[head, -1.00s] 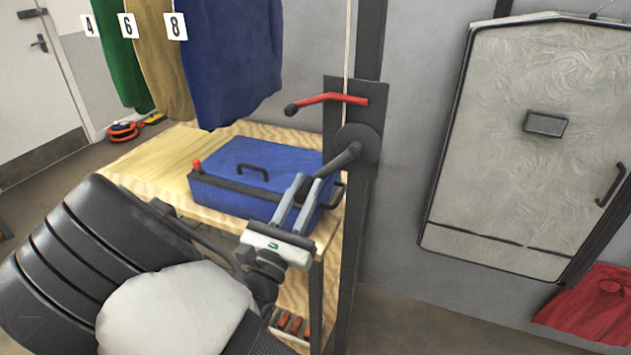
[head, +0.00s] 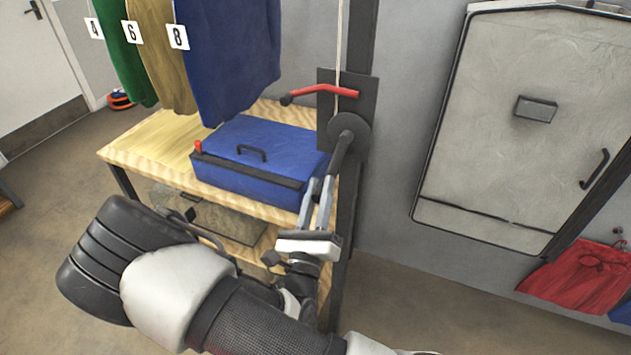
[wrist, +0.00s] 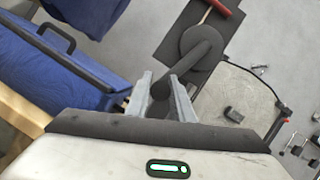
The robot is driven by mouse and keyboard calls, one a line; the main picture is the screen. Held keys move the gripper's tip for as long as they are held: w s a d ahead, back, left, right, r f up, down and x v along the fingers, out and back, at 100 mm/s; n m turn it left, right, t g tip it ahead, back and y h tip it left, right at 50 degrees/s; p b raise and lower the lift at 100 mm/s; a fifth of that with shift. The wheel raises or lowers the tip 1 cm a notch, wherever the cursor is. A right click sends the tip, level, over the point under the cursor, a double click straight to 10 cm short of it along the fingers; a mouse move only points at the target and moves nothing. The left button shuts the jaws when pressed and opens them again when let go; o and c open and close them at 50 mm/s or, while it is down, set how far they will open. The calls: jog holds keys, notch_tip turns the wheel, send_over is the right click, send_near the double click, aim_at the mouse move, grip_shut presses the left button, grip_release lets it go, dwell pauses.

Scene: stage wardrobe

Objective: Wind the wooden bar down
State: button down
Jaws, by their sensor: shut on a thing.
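A winch with a round dark hub (head: 349,128) is mounted on a dark plate on a post. Its dark crank handle (head: 338,162) points down and slightly left from the hub. My gripper (head: 325,185) is shut on the handle's end; the wrist view shows the handle (wrist: 162,88) between the two grey fingers. A red lever (head: 325,89) sits on the plate above the hub. A pale rope (head: 340,45) runs up from the winch. The wooden bar is out of view; green, tan and blue garments (head: 228,60) hang at the top left.
A blue case (head: 255,150) lies on a wooden table (head: 150,150) just left of the winch, close to my gripper. Below it, a lower shelf holds a grey box (head: 225,222). A grey cabinet (head: 490,165) and red cloth (head: 580,280) are on the right.

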jog(key=shift+d+f, duration=0.3)
jog(key=shift+f, duration=0.15)
jog(key=c, duration=1.6)
grip_release()
jog(key=shift+w+d+g, duration=0.1)
jog(key=shift+w+g, duration=0.1)
jog(key=shift+g, duration=0.1)
jog(key=shift+o, duration=0.2)
jog(key=shift+s+r, duration=0.1)
jog(key=shift+s, duration=0.25)
jog(key=b+v, duration=0.1)
jog(key=v, duration=1.6)
jog(key=shift+f, duration=0.3)
jog(key=shift+w, duration=0.1)
